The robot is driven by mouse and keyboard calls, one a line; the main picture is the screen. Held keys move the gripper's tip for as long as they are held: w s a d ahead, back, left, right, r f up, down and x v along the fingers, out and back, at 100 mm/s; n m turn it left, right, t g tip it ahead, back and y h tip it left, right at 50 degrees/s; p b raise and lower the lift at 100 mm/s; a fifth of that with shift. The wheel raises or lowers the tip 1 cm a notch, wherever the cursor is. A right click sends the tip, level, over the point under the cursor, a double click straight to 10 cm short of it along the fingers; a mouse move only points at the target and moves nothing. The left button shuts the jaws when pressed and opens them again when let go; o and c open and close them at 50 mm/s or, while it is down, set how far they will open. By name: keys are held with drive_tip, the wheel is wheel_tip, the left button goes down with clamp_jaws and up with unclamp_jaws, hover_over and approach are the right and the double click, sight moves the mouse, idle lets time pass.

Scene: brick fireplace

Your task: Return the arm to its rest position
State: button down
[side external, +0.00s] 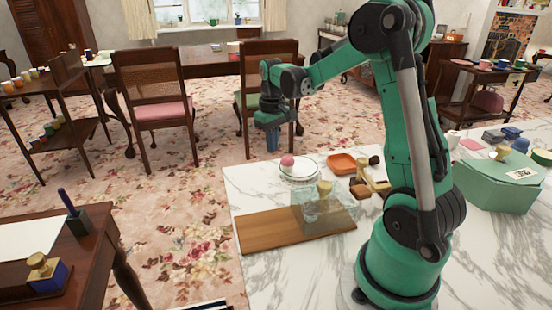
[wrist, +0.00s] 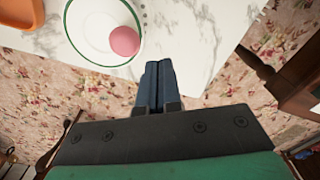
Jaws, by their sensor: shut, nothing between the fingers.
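My green arm stands on the marble-topped table and reaches out to the back left in the side view. My gripper (side external: 272,141) points down, past the table's far edge, left of and above the plate. In the wrist view the two dark blue fingers of my gripper (wrist: 158,70) lie side by side with no object between them. The fingertips overlap the table edge in that view. A white plate with a green ring (side external: 300,170) holds a pink ball (side external: 287,160); the ball also shows close to the fingers in the wrist view (wrist: 124,41).
On the marble table (side external: 262,191) are an orange dish (side external: 342,163), a wooden board (side external: 262,231) with a clear box (side external: 318,214), and a green box (side external: 497,187). Chairs (side external: 153,95) stand behind. Floor space is open to the left.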

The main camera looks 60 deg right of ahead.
drive_tip(key=shift+a, duration=0.1)
drive_tip(key=s+a+r+n+t, duration=0.1)
drive_tip(key=s+a+r+t, duration=0.1)
drive_tip(key=a, duration=0.7)
drive_tip(key=s+a+r+n+t, duration=0.2)
drive_tip(key=a+t, duration=0.3)
drive_tip(key=a, duration=0.5)
drive_tip(key=shift+v, duration=0.85)
drive_tip(key=shift+a, duration=0.1)
